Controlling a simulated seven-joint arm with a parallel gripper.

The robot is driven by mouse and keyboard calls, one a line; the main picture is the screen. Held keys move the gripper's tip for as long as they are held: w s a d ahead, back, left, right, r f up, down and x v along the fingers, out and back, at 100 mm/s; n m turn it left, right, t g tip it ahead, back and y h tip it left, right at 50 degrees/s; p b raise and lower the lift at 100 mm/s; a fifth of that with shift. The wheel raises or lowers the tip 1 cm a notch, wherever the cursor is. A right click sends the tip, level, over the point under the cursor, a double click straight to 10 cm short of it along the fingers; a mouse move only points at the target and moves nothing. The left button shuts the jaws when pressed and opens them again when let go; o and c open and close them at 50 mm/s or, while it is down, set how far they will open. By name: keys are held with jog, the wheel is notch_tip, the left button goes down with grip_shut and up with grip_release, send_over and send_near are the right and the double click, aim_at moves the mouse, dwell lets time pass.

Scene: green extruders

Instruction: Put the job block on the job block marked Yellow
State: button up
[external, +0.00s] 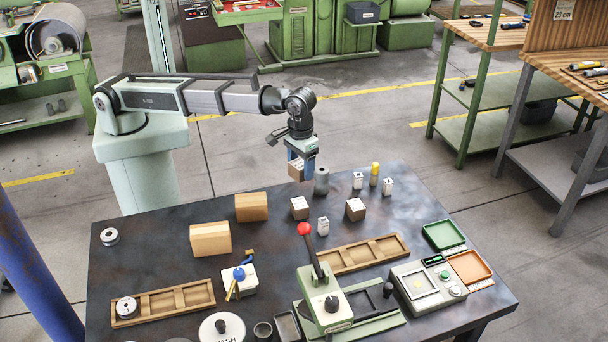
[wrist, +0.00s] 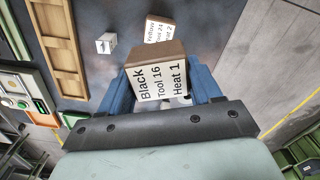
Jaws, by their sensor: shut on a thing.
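My gripper (external: 301,160) is shut on a brown job block (external: 296,171) and holds it above the back of the dark table. In the wrist view the held block (wrist: 158,78) sits between the blue fingers (wrist: 160,92); its white label reads "Black, Tool 16, Heat 1". Just beyond it in that view is the job block marked Yellow (wrist: 158,31), partly hidden by the held block. In the external view two similar blocks stand on the table, one at left (external: 299,208) and one at right (external: 355,209); their labels are too small to read there.
A grey cylinder (external: 321,182), more white containers (external: 358,181) and a yellow cylinder (external: 374,174) stand behind. A red-knobbed lever press (external: 325,301) and wooden tray (external: 362,254) are in front.

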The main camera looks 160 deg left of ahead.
aim_at(301, 202)
jog(key=shift+f, duration=5)
jog(key=shift+f, duration=0.1)
jog(key=o, duration=1.1)
notch_tip(301, 202, up, 12)
jog(key=shift+r, duration=0.15)
jog(key=shift+o, duration=0.3)
